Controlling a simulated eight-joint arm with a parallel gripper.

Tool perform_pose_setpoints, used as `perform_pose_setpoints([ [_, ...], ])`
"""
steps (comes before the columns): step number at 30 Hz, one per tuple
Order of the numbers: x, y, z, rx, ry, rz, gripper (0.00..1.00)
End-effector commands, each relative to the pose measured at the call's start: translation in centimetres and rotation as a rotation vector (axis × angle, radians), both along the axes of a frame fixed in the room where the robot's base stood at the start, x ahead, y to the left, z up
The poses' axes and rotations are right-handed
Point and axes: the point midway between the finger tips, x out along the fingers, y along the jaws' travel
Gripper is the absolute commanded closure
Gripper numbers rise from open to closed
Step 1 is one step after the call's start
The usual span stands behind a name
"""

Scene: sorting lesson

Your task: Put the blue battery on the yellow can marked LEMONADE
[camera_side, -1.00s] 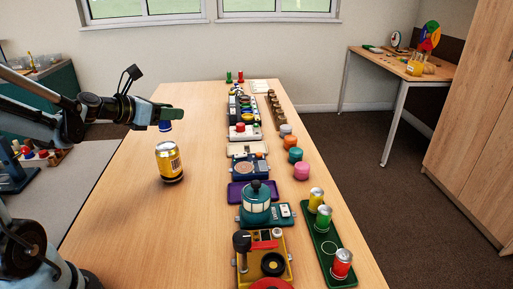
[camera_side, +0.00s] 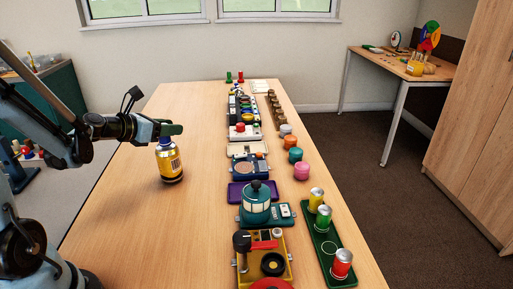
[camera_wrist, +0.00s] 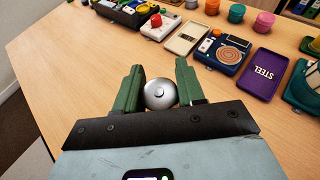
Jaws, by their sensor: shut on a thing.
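The yellow can (camera_side: 170,163) stands upright on the left part of the table; its lettering is too small to read. My gripper (camera_side: 172,130) is directly above it, with green fingers shut on the blue battery (camera_side: 165,142). Only a small blue part of the battery shows below the fingers, right at the can's top. I cannot tell whether it touches the can. In the wrist view the battery's round silver end (camera_wrist: 160,95) shows upright between the fingertips, and the can is hidden beneath it.
A green tray (camera_side: 337,272) with small yellow, green and red cans stands at the right. A row of devices, including a purple box (camera_side: 240,193), runs along the middle of the table. Coloured pots (camera_side: 302,171) stand beside it. The table around the yellow can is clear.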

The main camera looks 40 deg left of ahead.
Motion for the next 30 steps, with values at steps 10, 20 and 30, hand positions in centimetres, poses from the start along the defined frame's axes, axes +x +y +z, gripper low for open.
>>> perform_pose_setpoints([
  [10, 0.0, 0.0, -0.3, 0.000, 0.000, 0.000, 0.42],
  [20, 0.0, 0.0, -0.2, 0.000, 0.000, 0.000, 0.36],
  [30, -2.6, 0.1, 1.1, -0.001, 0.000, 0.004, 0.36],
])
